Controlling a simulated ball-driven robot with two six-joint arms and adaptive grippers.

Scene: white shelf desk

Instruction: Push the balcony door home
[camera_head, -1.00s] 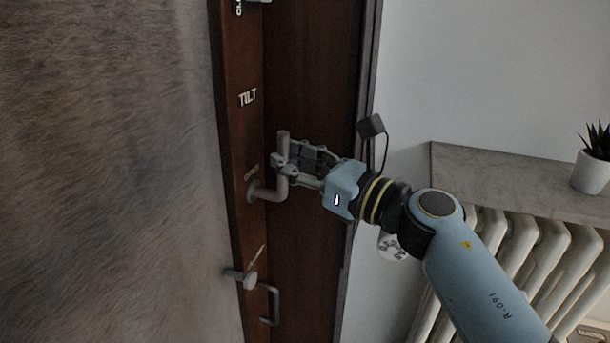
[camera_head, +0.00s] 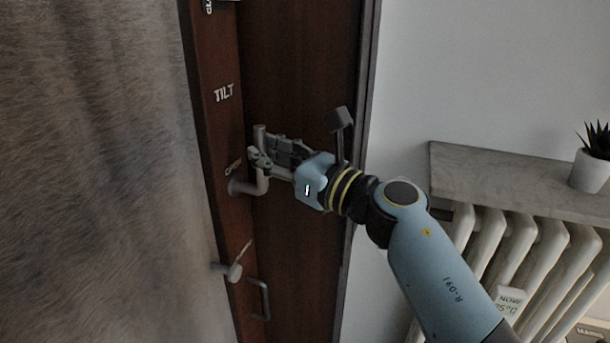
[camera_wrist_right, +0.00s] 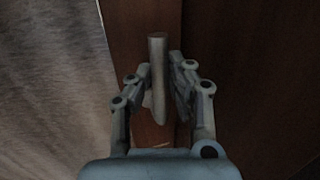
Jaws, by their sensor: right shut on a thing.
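The balcony door (camera_head: 300,240) is dark reddish-brown wood and stands left of the grey wall. Its edge strip carries the word TILT. A grey bent handle (camera_head: 262,180) sticks out from this strip. My right gripper (camera_head: 258,150) is shut on the upright part of the handle. In the right wrist view the handle (camera_wrist_right: 158,75) stands between the two fingers of the gripper (camera_wrist_right: 160,95). A second, smaller knob (camera_head: 234,272) and a thin pull bar (camera_head: 264,298) sit lower down. My left gripper is not in view.
A grey furry curtain or panel (camera_head: 90,170) fills the left side. At the right a white radiator (camera_head: 520,250) stands under a marble shelf (camera_head: 490,170) with a potted plant (camera_head: 592,165).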

